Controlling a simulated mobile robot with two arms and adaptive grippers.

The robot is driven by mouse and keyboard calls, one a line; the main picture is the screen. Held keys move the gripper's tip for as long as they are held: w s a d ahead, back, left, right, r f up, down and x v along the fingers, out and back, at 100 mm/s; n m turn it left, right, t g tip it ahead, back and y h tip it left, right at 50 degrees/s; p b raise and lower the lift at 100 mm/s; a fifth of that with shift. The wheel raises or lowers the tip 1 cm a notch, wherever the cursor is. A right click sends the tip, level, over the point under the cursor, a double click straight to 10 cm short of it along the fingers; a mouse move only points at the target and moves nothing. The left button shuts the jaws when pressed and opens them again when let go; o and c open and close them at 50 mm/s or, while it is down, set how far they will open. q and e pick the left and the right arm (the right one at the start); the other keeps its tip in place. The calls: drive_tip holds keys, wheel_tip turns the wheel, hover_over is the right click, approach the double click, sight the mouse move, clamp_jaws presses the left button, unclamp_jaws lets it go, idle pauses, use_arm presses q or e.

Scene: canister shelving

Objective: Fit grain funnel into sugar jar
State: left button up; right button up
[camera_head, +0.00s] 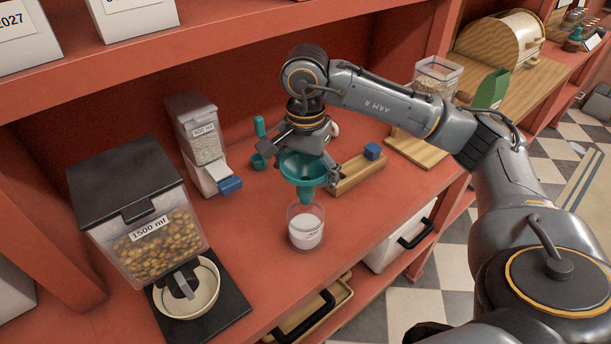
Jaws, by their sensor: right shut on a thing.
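A teal funnel (304,169) is in my right gripper (302,152), which is shut on it near its rim. The funnel is about upright, with its spout pointing down. The sugar jar (306,229) is a clear glass jar part-filled with white content, standing on the red shelf. The funnel's spout is directly above the jar's mouth in the head view; I cannot tell whether the tip is inside the mouth or just above it. My left gripper is not in view.
A large grain dispenser (150,232) with a bowl (188,290) stands at left, a smaller dispenser (203,140) behind. A teal scoop (260,128) stands behind the gripper. A wooden block holder (358,176) is right of the jar. The shelf's front edge is close to the jar.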

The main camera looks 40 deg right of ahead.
sight(306, 191)
idle(0.4)
drive_tip(key=shift+f+b, duration=0.1)
drive_tip(key=shift+b, duration=0.5)
idle(0.6)
drive_tip(key=shift+f+b, duration=1.65)
drive_tip(key=shift+b, duration=0.8)
idle(2.0)
drive_tip(key=shift+s+f+b, duration=0.1)
drive_tip(key=shift+f+b, duration=0.1)
drive_tip(key=shift+b, duration=0.1)
idle(0.5)
drive_tip(key=shift+a, duration=0.1)
drive_tip(key=shift+c, duration=0.5)
drive_tip(key=o, duration=1.1)
drive_tip(key=shift+o, duration=0.5)
drive_tip(key=shift+r, duration=0.1)
